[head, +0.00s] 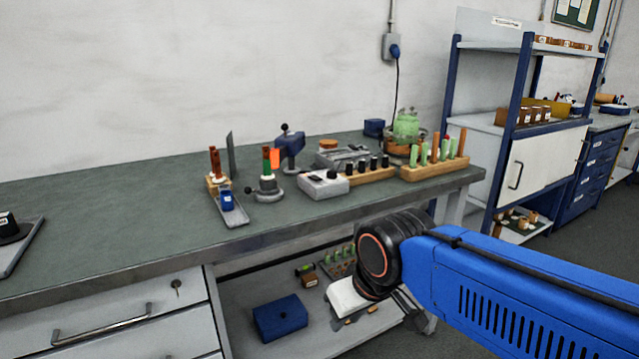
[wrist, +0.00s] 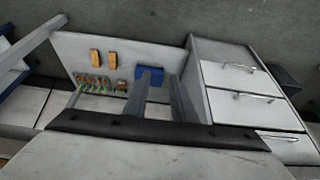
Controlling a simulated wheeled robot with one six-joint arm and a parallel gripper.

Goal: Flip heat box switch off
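A small light-grey box (head: 323,186) with dark controls on top stands near the front edge of the bench; it looks like the heat box. Its switch is too small to make out, and I cannot tell its position. My gripper (wrist: 166,96) shows two grey fingers with a gap between them and nothing held. In the head view, my wrist hangs in front of the bench, lower than the bench top and to the right of the box, apart from it. The box is not seen in the wrist view.
The green-topped bench (head: 110,215) carries a blue-headed stand (head: 290,145) behind the box and wooden racks (head: 435,168) to its right. A blue box (head: 280,318) lies on the lower shelf. Drawers (head: 110,325) are at left. The left bench top is mostly clear.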

